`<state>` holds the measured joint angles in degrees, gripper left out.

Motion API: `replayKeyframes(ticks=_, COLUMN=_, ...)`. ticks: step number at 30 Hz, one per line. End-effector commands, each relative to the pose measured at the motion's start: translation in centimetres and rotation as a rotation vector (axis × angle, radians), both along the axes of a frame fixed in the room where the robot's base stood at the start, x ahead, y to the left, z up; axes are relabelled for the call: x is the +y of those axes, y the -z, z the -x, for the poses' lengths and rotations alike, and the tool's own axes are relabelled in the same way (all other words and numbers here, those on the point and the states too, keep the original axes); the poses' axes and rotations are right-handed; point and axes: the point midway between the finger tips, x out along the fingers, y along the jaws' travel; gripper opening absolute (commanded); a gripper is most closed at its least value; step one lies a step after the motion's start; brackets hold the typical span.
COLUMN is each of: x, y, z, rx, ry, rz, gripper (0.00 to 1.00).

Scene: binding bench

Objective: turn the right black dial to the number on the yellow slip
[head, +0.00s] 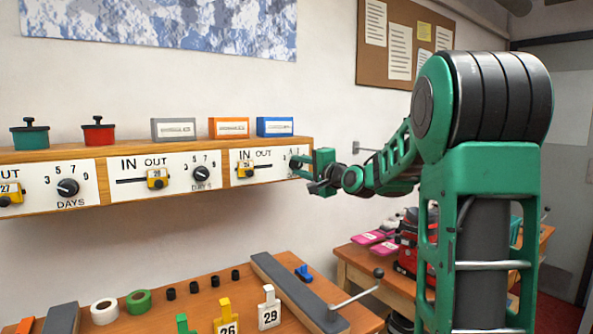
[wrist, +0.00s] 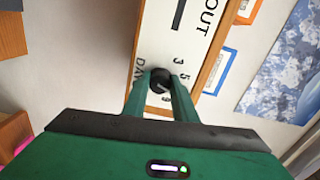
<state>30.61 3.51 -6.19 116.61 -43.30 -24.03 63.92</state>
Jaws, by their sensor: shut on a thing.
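The right black dial (wrist: 159,79) sits between the two green fingers of my gripper (wrist: 161,84) in the wrist view, and the fingers are shut on it. A pale mark shows on the dial, but which number it points at is unclear. The numbers 3 and 5 show beside it; others are partly covered. In the head view my gripper (head: 301,170) is at the right end of the shelf and hides this dial. A small yellow slip (head: 424,32) is on the brown pinboard (head: 374,69); its writing is too small to read.
Two more black dials (head: 68,188) (head: 201,174) are on white panels to the left. Yellow sliders (head: 157,178) (head: 245,169) run in slots. Small boxes (head: 229,128) stand on the wooden shelf (head: 75,152). Below, a bench (head: 185,292) holds tape rolls and number tags (head: 269,308).

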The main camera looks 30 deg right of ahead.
Motion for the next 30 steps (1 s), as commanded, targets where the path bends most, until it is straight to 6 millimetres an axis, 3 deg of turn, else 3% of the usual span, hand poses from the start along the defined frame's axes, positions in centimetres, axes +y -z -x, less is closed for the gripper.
replayKeyframes(ticks=13, x=-0.3, y=0.5, z=0.1, rx=0.010, ry=0.006, rz=-0.011, gripper=0.03)
replayKeyframes(ticks=14, x=-0.3, y=0.5, z=0.1, rx=0.010, ry=0.006, rz=-0.011, gripper=0.30)
replayKeyframes(ticks=16, x=-0.3, y=0.4, z=0.1, rx=0.009, ry=0.006, rz=-0.010, gripper=0.44)
replayKeyframes(ticks=25, x=-0.1, y=0.2, z=0.1, rx=0.004, ry=0.002, rz=-0.009, gripper=0.44)
replayKeyframes(ticks=30, x=-0.2, y=0.1, z=1.6, rx=0.004, ry=0.004, rz=-0.009, gripper=0.44)
